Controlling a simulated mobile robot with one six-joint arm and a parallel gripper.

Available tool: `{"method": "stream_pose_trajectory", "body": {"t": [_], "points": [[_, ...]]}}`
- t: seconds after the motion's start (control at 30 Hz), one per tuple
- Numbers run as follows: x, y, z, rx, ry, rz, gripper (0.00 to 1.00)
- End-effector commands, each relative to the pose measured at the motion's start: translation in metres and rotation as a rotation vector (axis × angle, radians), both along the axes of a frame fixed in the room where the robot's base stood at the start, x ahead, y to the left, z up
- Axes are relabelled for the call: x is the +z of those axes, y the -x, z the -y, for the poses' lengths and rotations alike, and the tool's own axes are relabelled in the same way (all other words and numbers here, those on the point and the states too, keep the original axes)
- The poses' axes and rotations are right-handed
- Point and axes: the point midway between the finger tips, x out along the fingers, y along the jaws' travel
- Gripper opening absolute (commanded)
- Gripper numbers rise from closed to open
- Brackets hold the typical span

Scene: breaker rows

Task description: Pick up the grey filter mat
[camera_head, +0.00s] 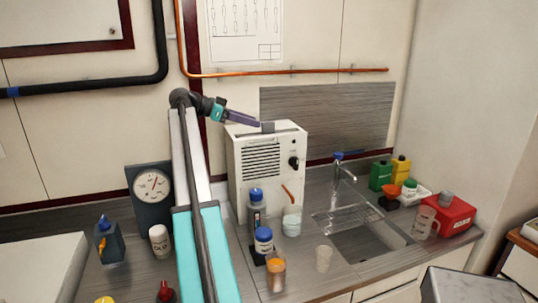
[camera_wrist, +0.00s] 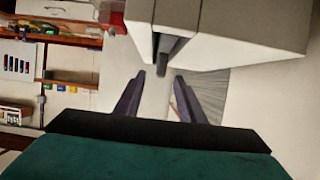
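A small dark grey piece, which looks like the grey filter mat (camera_head: 268,127), sticks up from the top of the white louvred cabinet (camera_head: 243,190). It also shows in the wrist view (camera_wrist: 162,70) against the cabinet (camera_wrist: 215,35), lying between and just beyond the fingertips. My gripper (camera_head: 259,124) reaches in from the left above the cabinet top, close to the grey piece. In the wrist view my gripper (camera_wrist: 160,76) has its two fingers apart with nothing held. Most of the mat is hidden, apparently inside the cabinet.
Bottles (camera_head: 263,240) and a beaker (camera_head: 292,221) stand in front of the cabinet. A dial gauge (camera_head: 153,188) is to the left, a sink (camera_head: 365,242) to the right. An orange pipe (camera_head: 290,71) runs along the wall above.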

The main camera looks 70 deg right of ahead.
Motion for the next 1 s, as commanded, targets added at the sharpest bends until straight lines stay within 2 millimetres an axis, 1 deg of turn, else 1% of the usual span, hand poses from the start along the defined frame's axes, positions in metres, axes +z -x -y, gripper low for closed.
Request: {"method": "stream_pose_trajectory", "body": {"t": [0.03, 0.2, 0.57, 0.73, 1.0], "points": [[-0.001, 0.006, 0.004, -0.002, -0.001, 0.000, 0.36], [-0.008, 0.016, 0.013, -0.001, 0.000, 0.000, 0.36], [-0.010, 0.018, 0.015, -0.001, 0.000, 0.000, 0.36], [-0.010, 0.023, 0.019, -0.003, 0.000, 0.000, 0.36], [-0.020, 0.043, 0.037, -0.004, -0.001, 0.000, 0.36]]}}
